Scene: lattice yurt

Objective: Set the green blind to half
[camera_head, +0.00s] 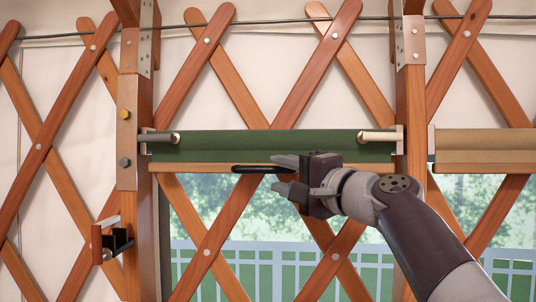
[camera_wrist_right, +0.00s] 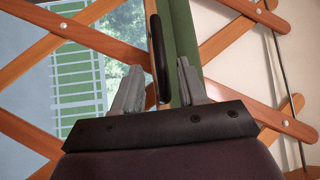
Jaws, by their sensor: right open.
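The green blind (camera_head: 225,146) is gathered up at the top of the window between two wooden posts, with a wooden bar along its lower edge. A black handle (camera_head: 250,169) is at the middle of that edge. My right gripper (camera_head: 280,174) is just right of the handle, open and empty. In the right wrist view the black handle (camera_wrist_right: 158,55) appears between the two open fingers (camera_wrist_right: 157,80), and a strip of the green blind (camera_wrist_right: 183,35) is beside it. I cannot tell whether the fingers touch the handle. My left gripper is not in view.
A tan blind (camera_head: 485,138) hangs to the right past the right post (camera_head: 410,95). Crossed wooden slats (camera_head: 215,240) run across the window.

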